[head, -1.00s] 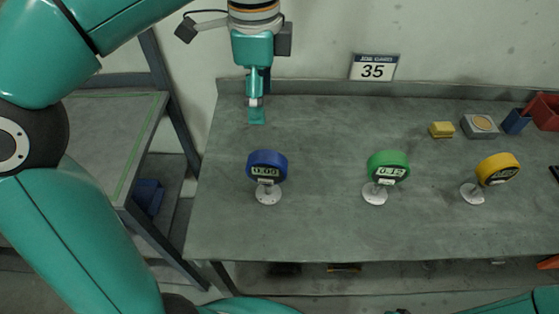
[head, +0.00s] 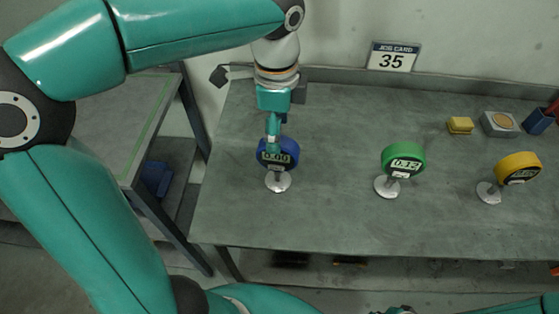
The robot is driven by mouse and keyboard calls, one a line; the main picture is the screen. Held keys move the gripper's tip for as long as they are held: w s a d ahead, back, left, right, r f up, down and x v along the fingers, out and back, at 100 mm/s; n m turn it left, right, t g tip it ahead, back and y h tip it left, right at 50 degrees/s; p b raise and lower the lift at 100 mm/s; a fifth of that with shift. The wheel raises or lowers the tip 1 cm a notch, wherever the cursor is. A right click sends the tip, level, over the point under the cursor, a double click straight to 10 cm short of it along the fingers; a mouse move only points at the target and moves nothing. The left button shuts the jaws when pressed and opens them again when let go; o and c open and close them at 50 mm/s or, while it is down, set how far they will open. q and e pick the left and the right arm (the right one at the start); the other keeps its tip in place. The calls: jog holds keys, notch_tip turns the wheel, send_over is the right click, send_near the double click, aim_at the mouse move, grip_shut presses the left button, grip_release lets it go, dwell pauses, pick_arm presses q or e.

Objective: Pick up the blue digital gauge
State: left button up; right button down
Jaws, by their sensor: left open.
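The blue digital gauge (head: 291,155) stands upright on a round pale foot (head: 278,182) at the left of the grey workbench (head: 330,215). Its dark display faces me. My left gripper (head: 273,145) points down right at the gauge's top and overlaps the upper left of its rim in the head view. It is open, but its fingers are seen nearly edge-on. I cannot tell whether they touch the gauge or straddle its rim.
A green gauge (head: 403,153) and a yellow gauge (head: 518,165) stand to the right. A yellow block (head: 460,125), a grey box (head: 501,124) and a blue bin (head: 537,121) sit at the back right. The bench front is clear. A job card "35" (head: 392,57) stands behind.

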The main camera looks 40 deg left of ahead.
aim_at(278, 163)
pick_arm(q)
notch_tip(278, 163, down, 4)
jog(key=shift+w+f, duration=0.15)
jog(key=shift+f, duration=0.05)
jog(key=shift+c, duration=0.2)
grip_shut()
